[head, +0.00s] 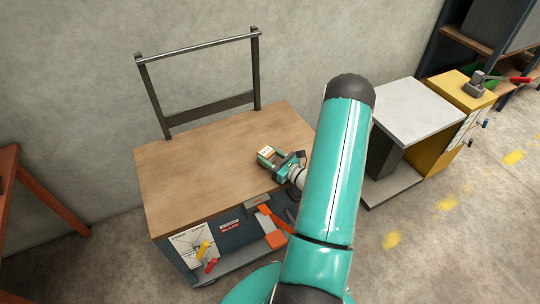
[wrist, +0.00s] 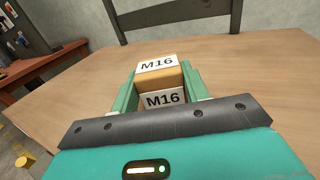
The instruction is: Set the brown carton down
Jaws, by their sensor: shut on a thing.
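The brown carton (wrist: 158,79) has white labels reading M16 on its top and near face. It sits between the two green fingers of my gripper (wrist: 157,88) in the wrist view, and the fingers are shut on it. In the head view my gripper (head: 270,157) and the carton (head: 266,151) are over the right part of the wooden bench top (head: 190,160). I cannot tell whether the carton's underside touches the wood. Its lower part is hidden by the gripper.
A dark metal frame (head: 211,102) rises from the bench's back edge. The bench top's left and middle are clear. A grey-topped stand (head: 418,108) and a yellow cabinet (head: 458,92) stand to the right. An orange-brown table (head: 45,200) is at the left.

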